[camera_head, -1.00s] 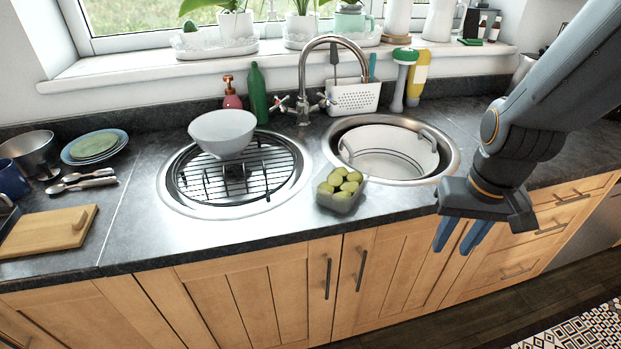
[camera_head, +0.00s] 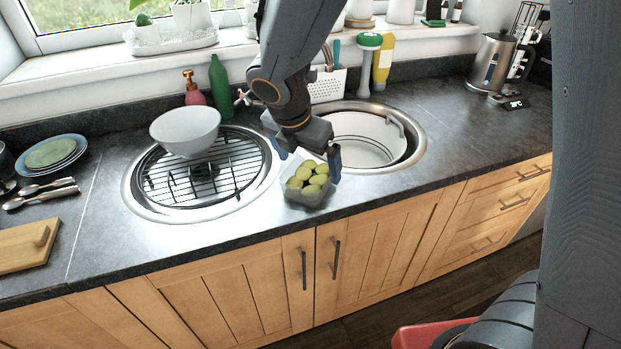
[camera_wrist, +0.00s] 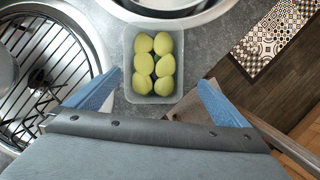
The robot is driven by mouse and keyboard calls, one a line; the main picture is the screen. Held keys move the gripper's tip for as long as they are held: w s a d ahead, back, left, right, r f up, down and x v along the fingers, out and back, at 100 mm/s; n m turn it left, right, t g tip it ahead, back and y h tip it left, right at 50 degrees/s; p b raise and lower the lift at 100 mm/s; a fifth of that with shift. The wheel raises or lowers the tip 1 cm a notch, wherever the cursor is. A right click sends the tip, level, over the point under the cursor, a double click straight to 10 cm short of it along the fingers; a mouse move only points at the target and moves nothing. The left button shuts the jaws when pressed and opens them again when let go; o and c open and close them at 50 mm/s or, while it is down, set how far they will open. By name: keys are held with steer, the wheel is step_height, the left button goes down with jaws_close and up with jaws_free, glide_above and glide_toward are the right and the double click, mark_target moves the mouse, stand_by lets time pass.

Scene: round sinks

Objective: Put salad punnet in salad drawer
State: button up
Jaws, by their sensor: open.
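A clear punnet (camera_head: 306,196) of several green-yellow, egg-shaped pieces stands upright on the dark worktop, between the two round sinks near the front edge. In the wrist view the punnet (camera_wrist: 152,97) lies just beyond and between my fingertips. My gripper (camera_head: 308,156) is open and empty, pointing down just behind and above the punnet. In the wrist view my blue fingers (camera_wrist: 160,79) spread to either side of the punnet's near end, and contact cannot be told. I cannot make out a salad drawer; wooden drawers (camera_head: 512,200) with dark handles are shut at the right.
The left sink (camera_head: 140,205) holds a black rack with a white bowl (camera_head: 185,130) on it. The right sink (camera_head: 414,135) holds a white tub. A wooden board (camera_head: 22,250), spoons and plates lie left. A kettle (camera_head: 489,65) stands back right. A red object (camera_head: 420,335) is low right.

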mark_target(310, 177)
steer(key=shift+w+a+r+n, duration=0.1)
steer(key=shift+w+a+n, duration=0.1)
steer(key=shift+a+n, duration=0.35)
steer(key=shift+w+f+n, duration=0.1)
steer(key=shift+f+n, duration=0.1)
steer(key=shift+n, duration=0.05)
steer(key=x, duration=0.7)
steer(key=shift+w+d+p, duration=0.2)
steer(key=shift+w+p, duration=0.05)
steer(key=shift+p, duration=0.05)
steer(key=shift+r, duration=0.1)
steer(key=c, duration=1.1)
